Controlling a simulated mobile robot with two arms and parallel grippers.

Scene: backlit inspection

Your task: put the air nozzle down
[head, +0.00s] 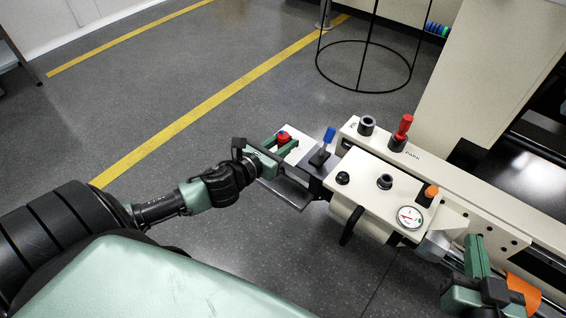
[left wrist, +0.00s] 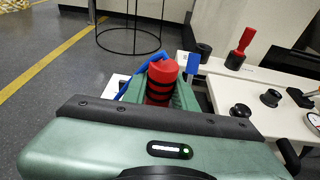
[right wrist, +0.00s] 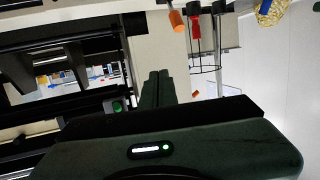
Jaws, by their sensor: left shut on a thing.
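The air nozzle (head: 284,136) is red with a blue part. In the left wrist view the nozzle (left wrist: 162,80) shows a red body with black bands, and a blue lever beside it. My left gripper (head: 277,148) is shut on it, at the left end of the cream machine. The nozzle's lower part is hidden by the fingers, and I cannot tell whether it touches the surface below. My right gripper (head: 476,257) is at the lower right, its fingers together with nothing seen between them; they also show in the right wrist view (right wrist: 158,88).
The cream machine (head: 370,185) carries a blue-handled part (head: 327,140), a red-handled tool (head: 403,128) in a black holder, black knobs, an orange knob (head: 431,191) and a gauge (head: 410,217). A black wire stand (head: 364,65) is behind. The floor at left is clear.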

